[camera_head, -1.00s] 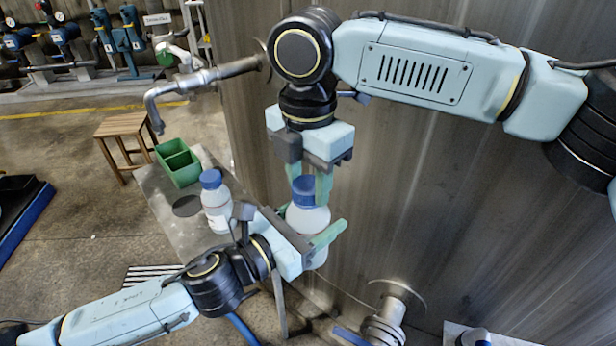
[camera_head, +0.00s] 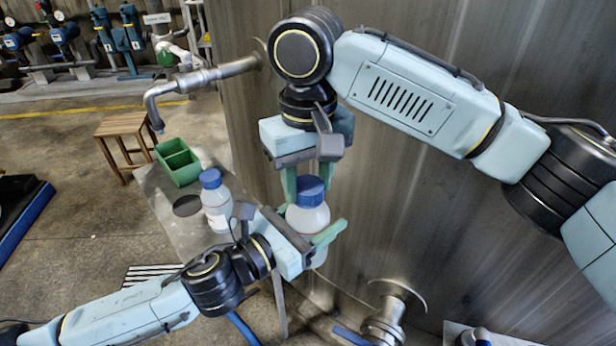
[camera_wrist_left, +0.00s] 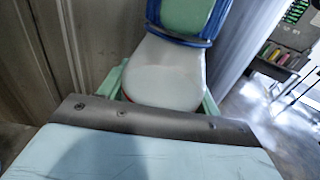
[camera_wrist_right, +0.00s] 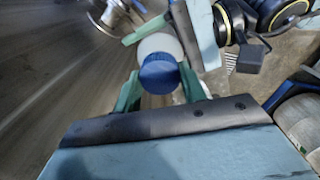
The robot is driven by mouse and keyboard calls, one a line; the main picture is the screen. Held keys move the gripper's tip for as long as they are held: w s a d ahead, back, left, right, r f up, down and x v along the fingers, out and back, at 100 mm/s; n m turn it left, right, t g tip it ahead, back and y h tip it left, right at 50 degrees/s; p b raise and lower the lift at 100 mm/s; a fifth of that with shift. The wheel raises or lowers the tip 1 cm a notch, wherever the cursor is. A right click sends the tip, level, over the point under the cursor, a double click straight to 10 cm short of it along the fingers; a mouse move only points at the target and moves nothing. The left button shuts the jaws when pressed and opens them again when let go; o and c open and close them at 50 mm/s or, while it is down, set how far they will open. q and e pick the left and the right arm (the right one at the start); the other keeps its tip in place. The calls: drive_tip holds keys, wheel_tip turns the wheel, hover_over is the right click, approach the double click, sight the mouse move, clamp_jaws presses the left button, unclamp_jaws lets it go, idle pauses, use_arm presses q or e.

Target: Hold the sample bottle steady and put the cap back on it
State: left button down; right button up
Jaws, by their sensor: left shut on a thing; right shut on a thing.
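The white sample bottle (camera_head: 308,220) stands upright in my left gripper (camera_head: 325,238), whose green fingers are shut around its body. Its white shoulder fills the middle of the left wrist view (camera_wrist_left: 165,75). The blue cap (camera_head: 311,190) sits on top of the bottle, in line with its neck. How far it is threaded cannot be seen. My right gripper (camera_head: 305,185) comes from above, with its fingers shut on the cap's sides. In the right wrist view the cap (camera_wrist_right: 160,73) shows between the green fingers, with the bottle beyond it.
A second white bottle with a blue cap (camera_head: 216,203) stands on the grey table (camera_head: 160,205), beside a dark disc (camera_head: 187,205) and a green divided box (camera_head: 179,162). A bent metal pipe (camera_head: 205,78) juts out at upper left. A flanged pipe (camera_head: 388,315) lies below right.

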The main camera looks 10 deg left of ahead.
drive_tip(key=o, duration=1.2)
drive_tip(key=shift+c, duration=0.2)
drive_tip(key=shift+r, duration=0.15)
wheel_tip(320, 180, up, 12)
